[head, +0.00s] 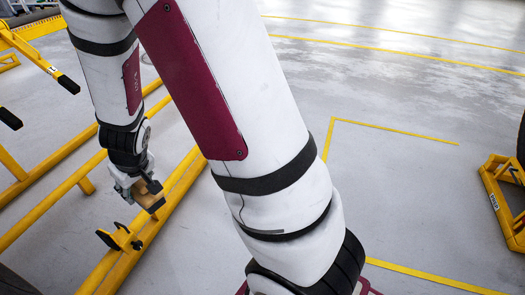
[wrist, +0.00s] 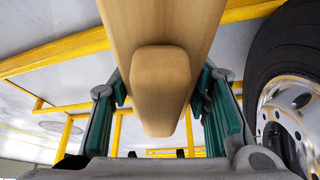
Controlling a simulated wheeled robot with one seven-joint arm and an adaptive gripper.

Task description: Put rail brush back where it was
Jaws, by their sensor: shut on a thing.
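My gripper (head: 137,187) is at the left in the head view, above a yellow rail frame (head: 180,182). It is shut on the rail brush (head: 152,198), a small tan wooden block there. In the wrist view the brush (wrist: 160,85) fills the upper middle as a long wooden body with a raised block. The teal-padded fingers of my gripper (wrist: 162,100) stand on either side of it. Its bristles are not visible. I cannot tell whether the brush touches the rail below.
A black clamp-like fitting (head: 120,238) sits on the rail just below the brush. A tyred wheel (wrist: 288,85) is close at the right in the wrist view. Yellow equipment (head: 505,195) stands at the far right. The grey floor (head: 420,190) between is clear.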

